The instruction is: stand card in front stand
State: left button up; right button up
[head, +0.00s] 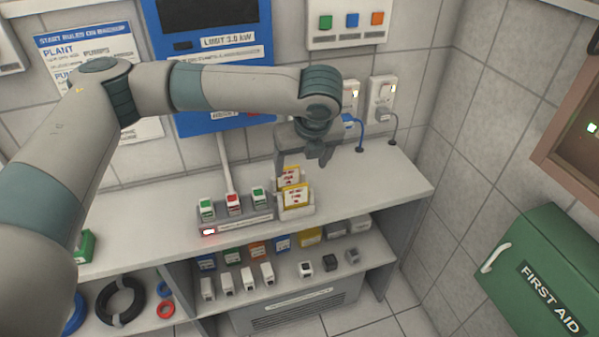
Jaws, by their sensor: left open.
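Two white cards with yellow edges and red print stand upright, one behind the other, on the counter. The front card (295,196) sits in a pale front stand (297,212). The rear card (288,176) is partly covered by the front card and by my gripper. Its own stand is mostly hidden. My left gripper (302,166) is open just above and behind the cards, pointing down. I cannot tell whether a finger touches the rear card. My right gripper is out of view.
A block with green and red switches (233,206) stands close left of the cards. The counter (375,180) is clear to the right, up to the cables and wall sockets (381,90). A lower shelf holds several small boxes. A green first-aid box (540,275) hangs at right.

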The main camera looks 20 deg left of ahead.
pick_arm(q)
jog(key=shift+s+r, duration=0.1)
jog(key=shift+r, duration=0.2)
jog(key=shift+d, duration=0.1)
